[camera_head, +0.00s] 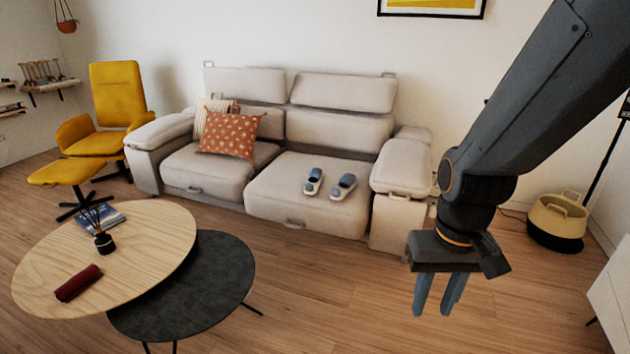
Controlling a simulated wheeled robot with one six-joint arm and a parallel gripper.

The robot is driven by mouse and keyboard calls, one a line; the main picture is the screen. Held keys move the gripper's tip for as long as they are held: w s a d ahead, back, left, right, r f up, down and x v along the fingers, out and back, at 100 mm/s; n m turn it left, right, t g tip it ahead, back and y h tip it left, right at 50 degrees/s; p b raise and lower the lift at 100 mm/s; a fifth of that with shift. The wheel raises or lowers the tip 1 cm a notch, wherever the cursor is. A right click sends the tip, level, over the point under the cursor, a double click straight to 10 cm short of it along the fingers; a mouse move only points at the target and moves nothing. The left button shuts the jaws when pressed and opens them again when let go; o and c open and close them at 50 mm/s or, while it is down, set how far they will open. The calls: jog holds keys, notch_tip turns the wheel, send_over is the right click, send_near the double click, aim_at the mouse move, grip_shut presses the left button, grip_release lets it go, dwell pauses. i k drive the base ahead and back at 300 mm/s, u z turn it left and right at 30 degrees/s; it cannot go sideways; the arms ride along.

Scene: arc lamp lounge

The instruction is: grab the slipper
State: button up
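A pair of blue-grey slippers lies on the right seat cushion of the beige sofa (285,210). The left slipper (313,181) and the right slipper (343,187) sit side by side, a small gap apart. My gripper (434,312) hangs over the wood floor at the right, in front of the sofa's right arm. It is nearer to me than the slippers and clear of them. Its two fingers point down, with a gap between them and nothing held.
A round wooden table (150,240) with a book, a diffuser and a dark red case stands at the left, overlapping a lower dark table (215,290). A yellow armchair (115,90) and footstool are behind. A basket (556,220) is at the right.

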aim_at(314, 178)
jog(key=z, duration=0.2)
jog(key=i, duration=2.7)
jog(key=u, duration=0.5)
jog(key=i, duration=0.4)
jog(key=u, duration=0.2)
